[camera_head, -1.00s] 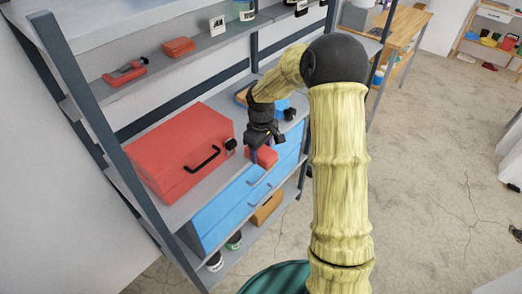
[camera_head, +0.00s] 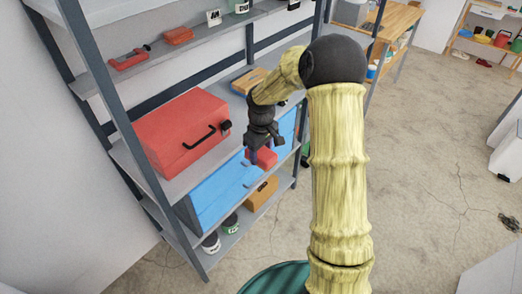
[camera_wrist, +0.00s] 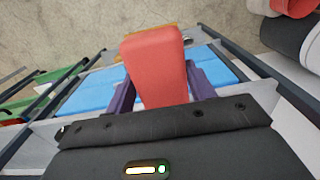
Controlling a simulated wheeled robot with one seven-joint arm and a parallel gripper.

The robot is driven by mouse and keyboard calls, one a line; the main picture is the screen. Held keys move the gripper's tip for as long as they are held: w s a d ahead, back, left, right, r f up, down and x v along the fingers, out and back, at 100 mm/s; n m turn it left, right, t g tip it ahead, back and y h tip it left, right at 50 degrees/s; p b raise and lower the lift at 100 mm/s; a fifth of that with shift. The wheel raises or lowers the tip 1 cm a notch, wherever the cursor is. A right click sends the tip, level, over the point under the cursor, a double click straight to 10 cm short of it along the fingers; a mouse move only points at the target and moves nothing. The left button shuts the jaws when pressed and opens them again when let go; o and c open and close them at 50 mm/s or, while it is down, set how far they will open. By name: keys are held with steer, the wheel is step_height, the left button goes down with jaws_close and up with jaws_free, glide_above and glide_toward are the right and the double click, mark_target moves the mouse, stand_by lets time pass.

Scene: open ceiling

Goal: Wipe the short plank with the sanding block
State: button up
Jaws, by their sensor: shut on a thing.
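My gripper (camera_head: 262,152) is shut on a red block, which I take to be the sanding block (camera_head: 265,158). The block sticks out between the two purple fingers in the wrist view (camera_wrist: 155,65). It is held in front of the shelf unit, by the blue drawer chest, and looks clear of any surface. A tan flat wooden piece (camera_head: 244,82) lies on the middle shelf behind my arm. It may be the short plank, but it is partly hidden by my arm.
A red toolbox (camera_head: 180,140) stands on the middle shelf (camera_head: 175,188), left of my gripper. The blue drawer chest (camera_head: 215,195) and an orange box (camera_head: 262,193) sit below. Grey uprights frame the shelves. Open floor (camera_head: 425,170) lies to the right.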

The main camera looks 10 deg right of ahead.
steer(key=s+f+m, duration=0.3)
steer(key=f, duration=0.6)
steer(key=s+f+m, duration=0.3)
steer(key=f+m, duration=0.1)
steer(key=f, duration=0.5)
steer(key=shift+d+r, duration=0.1)
steer(key=shift+d, duration=0.05)
